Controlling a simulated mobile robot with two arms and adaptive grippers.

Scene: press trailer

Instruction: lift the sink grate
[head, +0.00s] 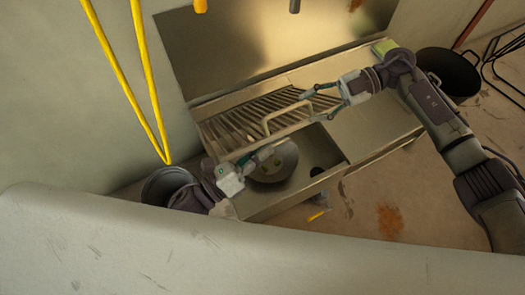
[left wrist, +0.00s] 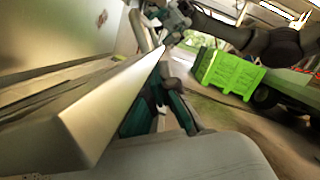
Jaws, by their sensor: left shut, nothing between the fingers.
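The slatted metal sink grate (head: 240,122) lies over the left part of the steel sink, with a raised loop handle (head: 287,113) on its right. I cannot tell whether it rests flat or is slightly raised. My right gripper (head: 308,107) is open, with its fingers spread near the handle's right end; contact is unclear. My left gripper (head: 275,149) is shut and empty at the grate's front edge, above the basin. In the left wrist view, its dark and teal fingers (left wrist: 160,100) are beside a long pale metal edge that partly hides them.
A round pan (head: 275,165) sits in the sink basin. A dark bucket (head: 165,184) stands at left, and a black pot (head: 448,72) at right. Yellow hose (head: 131,75) hangs at left. The bare counter (head: 365,130) is clear. A green crate (left wrist: 228,72) stands farther off.

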